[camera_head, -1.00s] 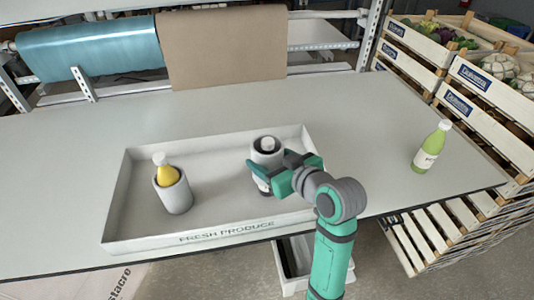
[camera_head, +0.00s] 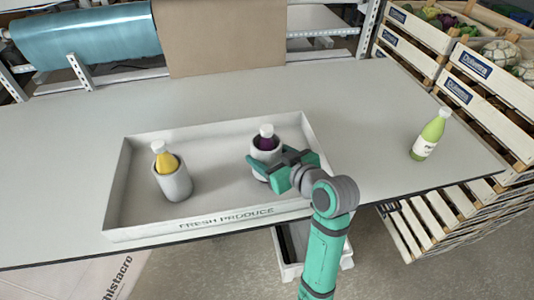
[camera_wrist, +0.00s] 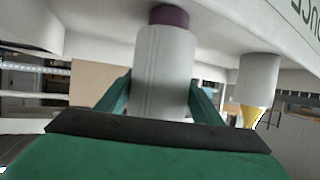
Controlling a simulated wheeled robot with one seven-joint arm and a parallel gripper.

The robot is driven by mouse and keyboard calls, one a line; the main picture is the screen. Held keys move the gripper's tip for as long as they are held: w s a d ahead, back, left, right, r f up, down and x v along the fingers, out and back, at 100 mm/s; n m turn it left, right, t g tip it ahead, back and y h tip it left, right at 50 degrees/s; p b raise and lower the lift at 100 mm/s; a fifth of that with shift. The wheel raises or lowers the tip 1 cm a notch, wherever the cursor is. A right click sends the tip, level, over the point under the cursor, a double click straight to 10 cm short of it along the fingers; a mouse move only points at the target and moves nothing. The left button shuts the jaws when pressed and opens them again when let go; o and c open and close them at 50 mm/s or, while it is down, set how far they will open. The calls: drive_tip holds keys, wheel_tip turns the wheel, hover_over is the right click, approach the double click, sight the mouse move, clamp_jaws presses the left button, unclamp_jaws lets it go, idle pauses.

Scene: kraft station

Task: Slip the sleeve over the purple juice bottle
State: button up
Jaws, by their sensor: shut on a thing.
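The purple juice bottle (camera_head: 266,143) stands in the right half of the tray, its white cap and purple shoulder rising out of the pale grey sleeve (camera_head: 266,156). The sleeve is around the bottle. My gripper (camera_head: 272,167) is shut on the sleeve from the front right. In the upside-down wrist view, the fingers (camera_wrist: 160,92) lie on both sides of the sleeve (camera_wrist: 164,62). A short purple band of the bottle (camera_wrist: 169,15) shows below the sleeve, close to the tray floor.
The white "FRESH PRODUCE" tray (camera_head: 225,219) also holds a yellow bottle (camera_head: 166,161) in a grey sleeve (camera_head: 174,185) at left. A green bottle (camera_head: 429,136) stands on the table (camera_head: 370,110) at right. Crates (camera_head: 480,85) stand beyond the right edge. The table behind the tray is clear.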

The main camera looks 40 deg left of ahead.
drive_tip(key=o, duration=0.7)
drive_tip(key=shift+w, duration=0.15)
drive_tip(key=shift+o, duration=0.2)
drive_tip(key=shift+s+a, duration=0.15)
drive_tip(key=shift+s, duration=0.05)
drive_tip(key=v, duration=1.1)
drive_tip(key=shift+w, duration=0.2)
